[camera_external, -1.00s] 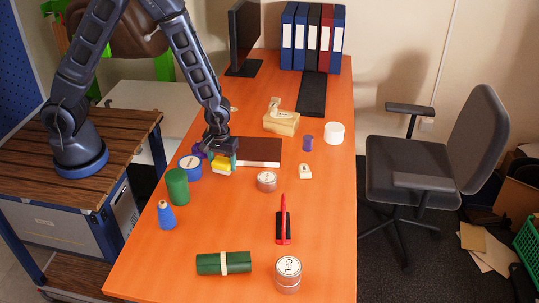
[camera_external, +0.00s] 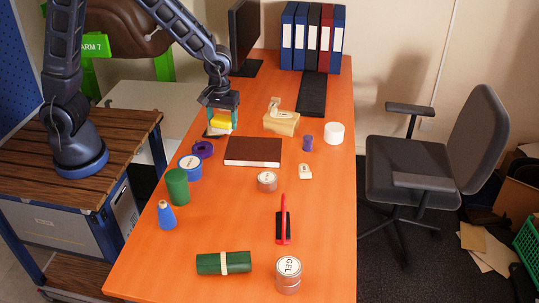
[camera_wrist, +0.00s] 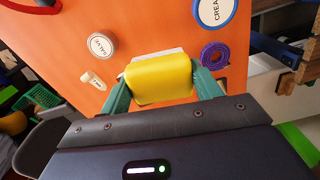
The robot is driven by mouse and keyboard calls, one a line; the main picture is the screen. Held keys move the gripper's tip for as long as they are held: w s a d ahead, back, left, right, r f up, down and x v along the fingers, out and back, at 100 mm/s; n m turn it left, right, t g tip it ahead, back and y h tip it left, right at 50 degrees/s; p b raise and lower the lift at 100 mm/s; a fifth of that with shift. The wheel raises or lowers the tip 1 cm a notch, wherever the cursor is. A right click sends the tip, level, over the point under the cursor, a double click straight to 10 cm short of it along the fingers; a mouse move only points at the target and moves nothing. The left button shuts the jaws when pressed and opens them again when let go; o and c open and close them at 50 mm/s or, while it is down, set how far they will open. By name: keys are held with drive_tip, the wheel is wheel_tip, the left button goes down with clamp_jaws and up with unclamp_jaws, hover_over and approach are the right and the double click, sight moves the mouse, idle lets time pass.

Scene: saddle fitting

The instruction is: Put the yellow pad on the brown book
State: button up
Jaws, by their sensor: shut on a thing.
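The yellow pad (camera_external: 222,120) has a pale underside and is held between the green fingers of my gripper (camera_external: 222,117). In the wrist view the pad (camera_wrist: 158,80) fills the space between the two fingers (camera_wrist: 158,92). The brown book (camera_external: 253,151) lies flat on the orange table, with its pale page edge facing front. In the external view my gripper and the pad appear up and left of the book, apart from it. Their exact height is hard to tell. I cannot make out the book in the wrist view.
A purple ring (camera_external: 203,149) and a blue-rimmed tub (camera_external: 190,167) stand left of the book. A wooden block with a handle (camera_external: 281,121) is behind it to the right.

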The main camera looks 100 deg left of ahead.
wheel_tip(320, 180, up, 3)
drive_tip(key=n, duration=0.2)
hover_over(254, 148)
drive_tip(key=d, duration=0.1)
drive_tip(key=f, duration=2)
drive_tip(key=shift+a, duration=0.3)
drive_tip(key=shift+f, duration=0.1)
drive_tip(key=o, duration=1)
